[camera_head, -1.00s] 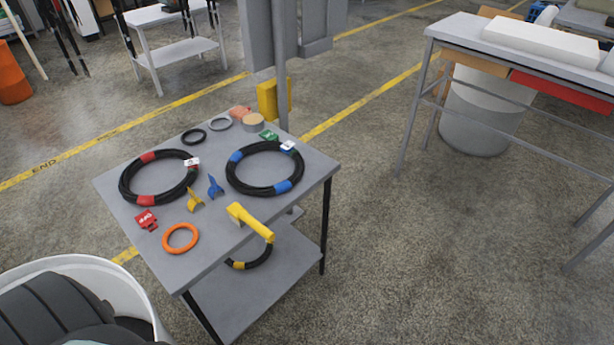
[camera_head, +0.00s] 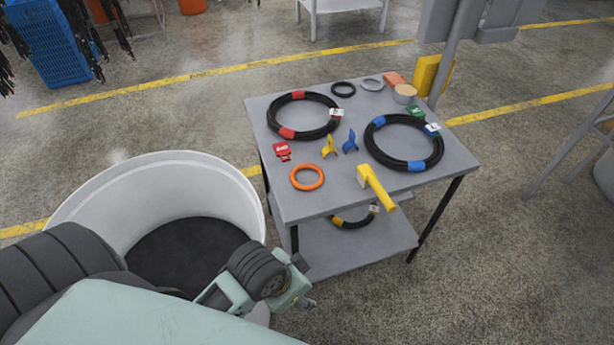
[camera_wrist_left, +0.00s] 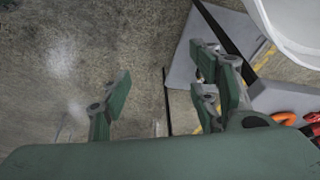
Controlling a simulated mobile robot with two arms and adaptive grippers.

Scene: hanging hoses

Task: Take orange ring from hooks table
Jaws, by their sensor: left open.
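The orange ring (camera_head: 307,177) lies flat near the front left corner of the grey table (camera_head: 310,208) in the head view. My left arm comes in from the lower left, and its wrist end is over the floor in front of the table, apart from the ring; the fingers are not clear there. In the left wrist view my left gripper (camera_wrist_left: 160,100) is open and empty, its green fingers wide apart. An orange piece (camera_wrist_left: 284,118) at the right edge of that view looks like part of the ring. My right gripper is not in view.
Two black hose coils lie behind. A white bin (camera_head: 160,175) stands left of the table.

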